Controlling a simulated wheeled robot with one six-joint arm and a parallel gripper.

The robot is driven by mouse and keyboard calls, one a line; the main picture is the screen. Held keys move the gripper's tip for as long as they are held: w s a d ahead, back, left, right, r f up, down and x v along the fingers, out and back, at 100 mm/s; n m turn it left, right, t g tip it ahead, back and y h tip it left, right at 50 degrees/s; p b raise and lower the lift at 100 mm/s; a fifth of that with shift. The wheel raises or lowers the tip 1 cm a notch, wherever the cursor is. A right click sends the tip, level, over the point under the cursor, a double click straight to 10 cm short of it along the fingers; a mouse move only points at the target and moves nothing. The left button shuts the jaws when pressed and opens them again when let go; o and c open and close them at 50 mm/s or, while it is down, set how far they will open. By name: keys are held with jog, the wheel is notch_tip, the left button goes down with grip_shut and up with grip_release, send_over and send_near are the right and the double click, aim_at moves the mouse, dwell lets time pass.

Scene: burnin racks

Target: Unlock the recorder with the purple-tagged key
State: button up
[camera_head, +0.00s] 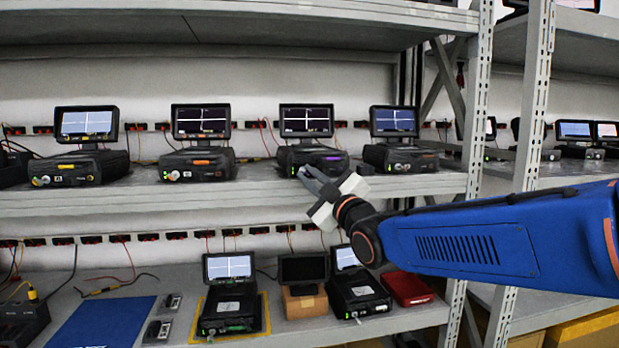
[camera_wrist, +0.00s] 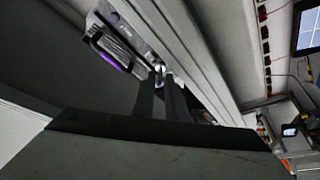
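The recorder with the purple mark (camera_head: 331,158) stands on the upper shelf, third from the left, its screen lit. In the wrist view its purple-edged front (camera_wrist: 106,54) shows at the upper left. My gripper (camera_head: 308,177) reaches in from the right to the lower left of this recorder's front. In the wrist view the two dark fingers (camera_wrist: 161,74) are close together, with a small shiny piece (camera_wrist: 159,69) at their tips. It looks like the key at the lock. The fingers hide most of it, so its tag and its turn cannot be told.
Similar recorders with a yellow mark (camera_head: 66,167) and an orange mark (camera_head: 200,162) stand to the left, and another (camera_head: 400,156) to the right. A rack post (camera_head: 479,100) stands behind my arm. The lower shelf holds more devices, a blue mat (camera_head: 100,322) and a red tray (camera_head: 408,288).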

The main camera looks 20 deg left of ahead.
grip_shut()
jog(key=shift+m, duration=0.3)
jog(key=shift+s+a+m+t+h, duration=0.15)
jog(key=shift+m+t+h, duration=1.25)
jog(key=shift+m, duration=2.7)
jog(key=shift+a+m+t+h, duration=0.15)
jog(key=shift+m+t+h, duration=1.2)
jog(key=shift+m, duration=2.75)
jog(key=shift+s+a+m+t+h, duration=0.15)
jog(key=shift+m+t+h, duration=0.5)
jog(key=shift+m+h, duration=2.5)
jog(key=shift+m+y, duration=0.9)
jog(key=shift+m, duration=0.25)
